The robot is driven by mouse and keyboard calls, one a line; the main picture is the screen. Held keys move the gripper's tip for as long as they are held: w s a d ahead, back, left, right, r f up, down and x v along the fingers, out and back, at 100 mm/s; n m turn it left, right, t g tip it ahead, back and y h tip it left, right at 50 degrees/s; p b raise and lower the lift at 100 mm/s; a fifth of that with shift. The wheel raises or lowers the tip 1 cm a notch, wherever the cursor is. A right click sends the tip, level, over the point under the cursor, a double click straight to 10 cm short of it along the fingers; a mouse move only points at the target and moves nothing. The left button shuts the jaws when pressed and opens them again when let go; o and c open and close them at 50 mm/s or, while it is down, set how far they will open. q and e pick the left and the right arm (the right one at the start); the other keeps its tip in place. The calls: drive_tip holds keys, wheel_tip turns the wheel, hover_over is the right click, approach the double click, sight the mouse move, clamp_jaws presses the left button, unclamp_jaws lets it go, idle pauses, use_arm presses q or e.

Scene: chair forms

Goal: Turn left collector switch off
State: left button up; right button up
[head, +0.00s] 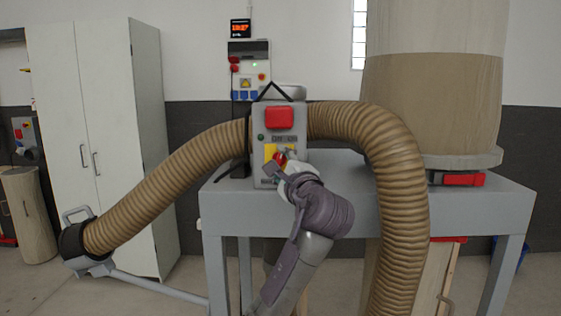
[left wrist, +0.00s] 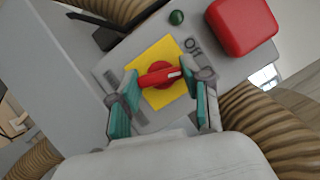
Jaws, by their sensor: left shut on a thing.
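The collector switch is a red rotary knob (left wrist: 158,77) on a yellow plate (left wrist: 163,52), on the front of a grey control box (head: 258,120). In the left wrist view its bar lies nearly level, with a white mark at its right end. The knob also shows in the head view (head: 279,158), partly covered by my left gripper (head: 283,165). My left gripper is shut on the knob, with one teal-padded finger at each end of the bar. A large red button (head: 279,117) and a small green button (left wrist: 176,17) sit above it. My right gripper is not in view.
Ribbed brown hoses (head: 165,190) arch out from both sides of the box. The box stands at a grey metal table (head: 460,200) bearing a large collector drum (head: 430,100). A white cabinet (head: 85,130) stands at left. Floor shows between cabinet and table.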

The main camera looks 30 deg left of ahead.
use_arm(q)
drive_tip(key=shift+n+g+h+p, duration=0.4)
drive_tip(key=shift+n+g+p, duration=0.15)
drive_tip(key=shift+n, duration=1.25)
drive_tip(key=o, duration=1.2)
drive_tip(key=shift+c, duration=0.2)
drive_tip(key=v, duration=1.2)
drive_tip(key=shift+r, duration=0.1)
